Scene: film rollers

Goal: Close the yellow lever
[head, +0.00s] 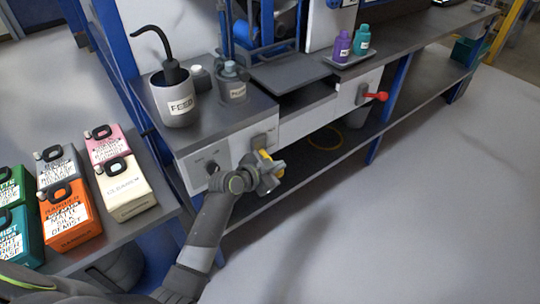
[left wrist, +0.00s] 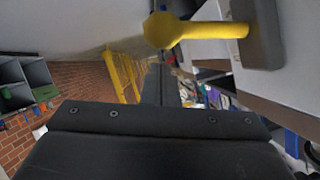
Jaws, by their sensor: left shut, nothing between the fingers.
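The yellow lever (head: 264,154) is on the front panel of the grey workbench, below the FEED cup. In the head view my left gripper (head: 274,176) is right in front of it and hides part of it. In the left wrist view the lever (left wrist: 212,30) is a yellow rod with a round knob at its left end, coming out of a dark grey mount (left wrist: 258,32). My left gripper also fills the lower part of that view (left wrist: 155,125), shut and empty, beside the lever. Whether it touches the lever I cannot tell. My right gripper is not in view.
A red lever (head: 377,96) is on the panel farther right, and a dark knob (head: 212,168) is to the left. The FEED cup (head: 178,104) and a grey bottle (head: 233,84) stand on the bench. Several labelled jugs (head: 124,186) stand at left. The floor at right is clear.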

